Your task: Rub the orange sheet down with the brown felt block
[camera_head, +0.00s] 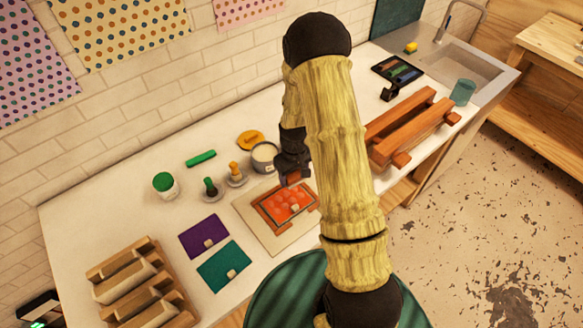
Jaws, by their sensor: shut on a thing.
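The orange sheet (280,208) lies in a brown frame on a pale board on the white worktop. Its surface shows several lighter, rounded patches. My gripper (291,173) is over the far edge of the frame, pointing down, and is shut on the small brown felt block (293,179). Only a little of the block shows below the dark fingers. I cannot tell whether it touches the sheet. My arm crosses the middle of the view and hides the worktop behind it.
Purple (204,236) and teal (225,266) sheets lie left of the board. A wooden rack (140,285) stands front left; a wooden press (410,130) is at right.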

